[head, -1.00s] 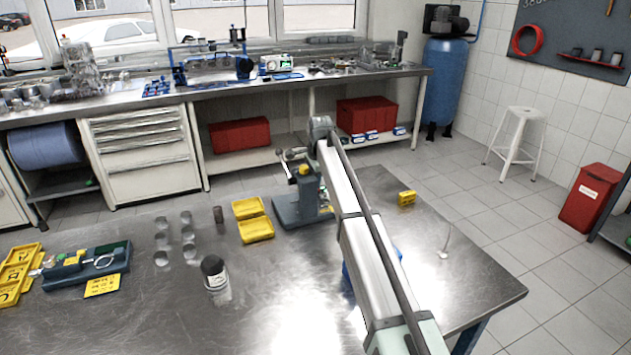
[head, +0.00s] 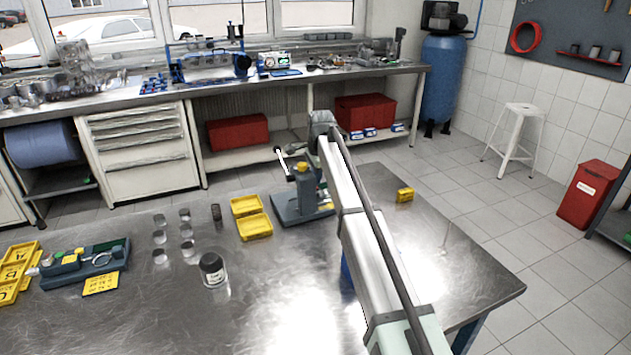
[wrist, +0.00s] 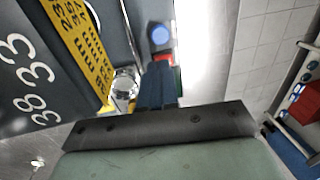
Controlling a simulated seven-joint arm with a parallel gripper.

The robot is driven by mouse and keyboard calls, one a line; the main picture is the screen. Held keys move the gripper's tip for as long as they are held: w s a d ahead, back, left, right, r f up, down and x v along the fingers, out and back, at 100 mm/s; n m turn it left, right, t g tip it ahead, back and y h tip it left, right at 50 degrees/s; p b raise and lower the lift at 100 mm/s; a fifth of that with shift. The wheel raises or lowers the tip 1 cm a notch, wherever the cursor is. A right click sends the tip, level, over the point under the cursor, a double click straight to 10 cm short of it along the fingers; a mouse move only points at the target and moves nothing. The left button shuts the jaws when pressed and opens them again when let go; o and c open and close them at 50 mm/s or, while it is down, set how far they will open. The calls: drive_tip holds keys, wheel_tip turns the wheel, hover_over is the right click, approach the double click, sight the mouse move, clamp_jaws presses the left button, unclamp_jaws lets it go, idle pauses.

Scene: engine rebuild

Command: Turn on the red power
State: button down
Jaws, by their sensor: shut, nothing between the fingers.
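A round blue-lit part (wrist: 160,33) lies beyond. In the head view my arm reaches over the table to a grey-blue bench device (head: 304,205) with a yellow top; my fingertips cannot be made out there.
A yellow label strip (wrist: 78,40) and a silver knob-like part (wrist: 124,84) are left of my fingers. On the steel table (head: 200,320) stand yellow trays (head: 254,226), a jar (head: 213,270), several small metal cups and a small yellow box (head: 405,194). The front middle is clear.

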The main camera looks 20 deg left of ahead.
wheel_tip(320, 180, up, 12)
drive_tip(key=s+d, duration=0.1)
drive_tip(key=shift+s+d+r, duration=0.15)
drive_tip(key=shift+s+d, duration=0.1)
drive_tip(key=shift+w+a+r, duration=0.2)
drive_tip(key=shift+w+a, duration=0.2)
drive_tip(key=shift+w, duration=0.1)
drive_tip(key=shift+f, duration=0.1)
drive_tip(key=f, duration=0.4)
drive_tip(key=w+a+f, duration=0.1)
drive_tip(key=f, duration=0.8)
drive_tip(key=shift+w+a+f, duration=0.35)
drive_tip(key=shift+w, duration=0.05)
